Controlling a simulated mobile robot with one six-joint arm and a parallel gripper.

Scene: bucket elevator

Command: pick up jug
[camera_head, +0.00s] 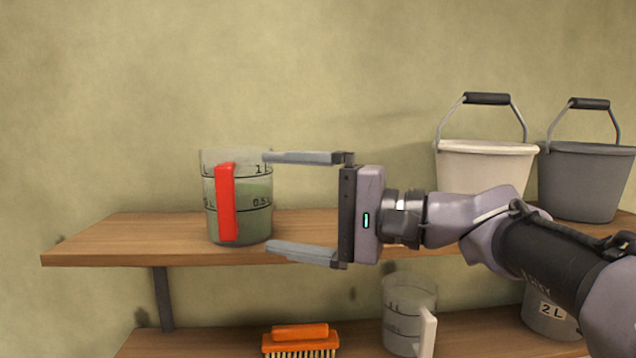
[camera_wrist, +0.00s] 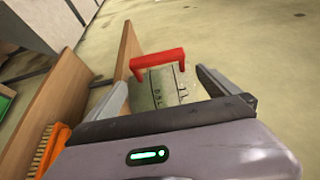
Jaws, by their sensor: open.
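A clear measuring jug (camera_head: 255,222) with a red handle (camera_head: 226,203) and dark scale marks stands upright near the left end of the upper wooden shelf (camera_head: 120,235). Its lower part looks greenish. My gripper (camera_head: 268,204) is open, to the right of the jug, with its fingers pointing left. In the head view the fingertips overlap the jug's right edge; contact cannot be told. In the wrist view the jug (camera_wrist: 160,88) and its red handle (camera_wrist: 157,62) show between the two fingers (camera_wrist: 162,88).
A white bucket (camera_head: 487,168) and a grey bucket (camera_head: 583,182) stand at the right on the upper shelf. Below are an orange brush (camera_head: 300,334), another clear jug with a white handle (camera_head: 405,310) and a grey container marked 2 L (camera_head: 550,318). The shelf left of the jug is clear.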

